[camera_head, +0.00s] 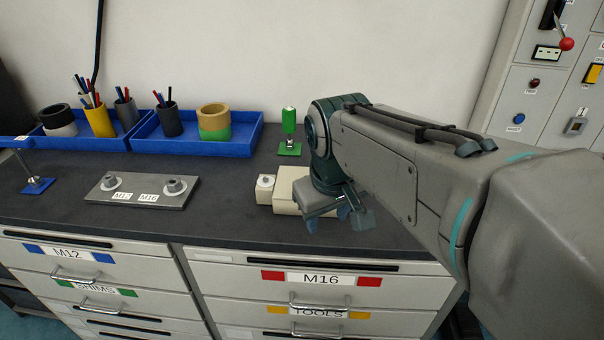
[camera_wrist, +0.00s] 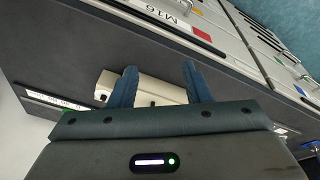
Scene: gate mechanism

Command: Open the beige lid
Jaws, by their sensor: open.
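A beige box with a beige lid (camera_head: 286,188) stands on the dark worktop, right of the middle in the head view. A smaller beige block with a round knob (camera_head: 265,186) adjoins its left side. In the wrist view the beige box (camera_wrist: 152,90) lies beyond and between my fingers. My gripper (camera_head: 340,220) is at the box's right front side, fingers pointing down. In the wrist view my gripper (camera_wrist: 160,80) has its two blue fingers spread with a gap between them. Nothing is held. My gripper and wrist hide the box's right part. I cannot tell whether the fingers touch it.
A green-handled tool (camera_head: 289,125) stands upright behind the box. A grey plate with two fittings (camera_head: 142,190) lies to the left. Blue trays (camera_head: 196,146) with cups and rolls line the back. Drawers (camera_head: 320,278) are below the front edge. The worktop between plate and box is clear.

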